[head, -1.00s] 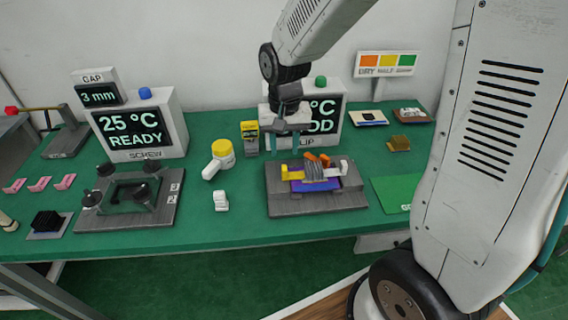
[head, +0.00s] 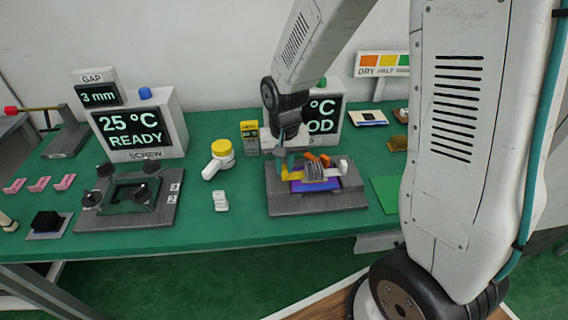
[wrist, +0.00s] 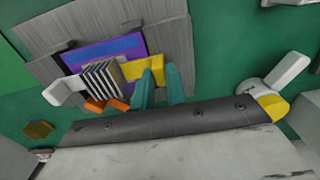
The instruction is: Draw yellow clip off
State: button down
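The yellow clip (head: 291,175) sits at the left end of a finned grey heatsink (head: 320,172) on a purple-blue board (head: 315,186), which lies on a grey fixture plate (head: 286,207). In the wrist view the yellow clip (wrist: 133,70) shows beside the heatsink fins (wrist: 101,80). My gripper (head: 287,166) is down at the clip. In the wrist view its two teal fingers (wrist: 161,85) are apart, with part of the yellow clip between them. Whether they touch it is not clear. An orange lever (wrist: 108,104) and a white clip (wrist: 62,91) are at the heatsink's other sides.
A yellow-capped white bottle (head: 219,160) and a small white block (head: 220,201) stand left of the fixture. A display box with "25 °C READY" (head: 135,130) stands at the back left. A green mat (head: 385,192) lies to the right, partly behind my arm.

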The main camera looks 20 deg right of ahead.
jog(key=shift+w+a, duration=0.25)
jog(key=shift+a, duration=0.55)
jog(key=shift+w+a, duration=0.3)
jog(key=shift+a, duration=0.5)
jog(key=shift+w+a, duration=0.25)
jog(key=shift+a, duration=0.55)
jog(key=c, duration=1.4)
grip_release()
jog(key=shift+a, duration=0.2)
jog(key=shift+d, duration=0.15)
jog(key=shift+r, duration=0.1)
notch_tip(320, 180, up, 8)
jog(key=shift+f, duration=0.2)
